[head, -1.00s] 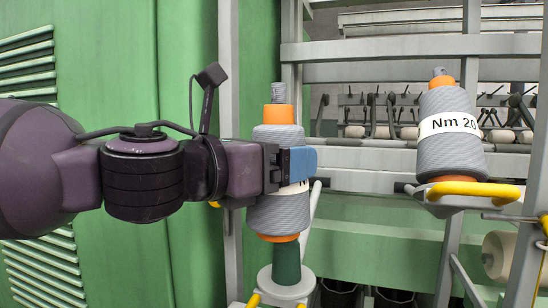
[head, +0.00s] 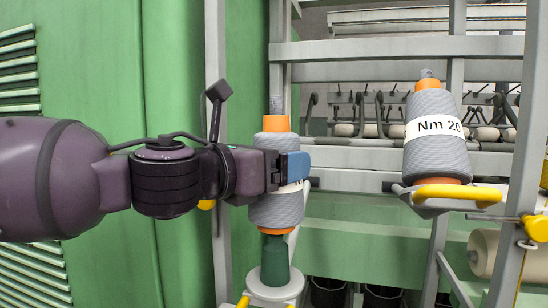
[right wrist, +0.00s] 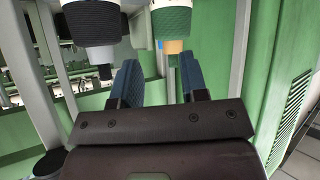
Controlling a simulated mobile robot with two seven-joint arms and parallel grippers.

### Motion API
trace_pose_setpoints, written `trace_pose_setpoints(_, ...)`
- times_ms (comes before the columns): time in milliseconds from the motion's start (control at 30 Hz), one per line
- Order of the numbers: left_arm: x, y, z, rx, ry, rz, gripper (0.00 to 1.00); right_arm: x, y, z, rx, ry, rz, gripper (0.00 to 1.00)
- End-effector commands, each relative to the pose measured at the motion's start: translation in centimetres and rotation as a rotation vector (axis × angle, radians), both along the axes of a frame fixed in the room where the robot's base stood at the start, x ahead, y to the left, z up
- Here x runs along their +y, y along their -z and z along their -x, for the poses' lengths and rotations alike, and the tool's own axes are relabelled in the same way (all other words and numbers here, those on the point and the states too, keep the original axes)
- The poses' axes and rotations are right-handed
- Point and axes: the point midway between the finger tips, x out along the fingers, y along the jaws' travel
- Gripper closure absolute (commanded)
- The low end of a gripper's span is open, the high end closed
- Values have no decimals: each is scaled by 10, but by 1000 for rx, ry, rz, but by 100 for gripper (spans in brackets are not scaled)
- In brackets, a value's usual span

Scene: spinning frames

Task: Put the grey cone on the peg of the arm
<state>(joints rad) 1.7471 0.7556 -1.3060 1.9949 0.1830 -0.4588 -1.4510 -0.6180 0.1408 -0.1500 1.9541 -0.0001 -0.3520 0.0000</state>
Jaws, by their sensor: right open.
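The grey cone (head: 275,212) stands upright in the head view, with orange ends and a pale label partly covered. My left gripper (head: 293,167) reaches it from the left and is shut on its middle. One blue finger shows in front; the other is hidden. A green peg base (head: 275,263) on a round grey holder (head: 273,291) is directly below the cone, and a grey tip (head: 276,104) rises above its top. I cannot tell how far the cone is down on it. My right gripper (right wrist: 157,83) is open and empty in the right wrist view.
A second grey cone (head: 437,150) labelled "Nm 20" stands on a yellow-edged holder (head: 445,194) at the right. Grey posts (head: 216,150) and rails cross the scene. In the right wrist view, a green ribbed cylinder (right wrist: 172,22) is above the open fingers.

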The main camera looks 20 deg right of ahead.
Motion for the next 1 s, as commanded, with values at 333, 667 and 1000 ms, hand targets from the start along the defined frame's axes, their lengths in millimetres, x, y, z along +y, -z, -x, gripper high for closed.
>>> trace_pose_setpoints(333,0,19,1,0,1,2,59,0,3,0,0,0,0,60)
trace_pose_setpoints(667,0,38,1,-1,1,2,59,1,9,-6,-22,-2,-1,60)
trace_pose_setpoints(1000,0,56,1,-2,1,1,59,2,17,-11,-31,-5,0,60)
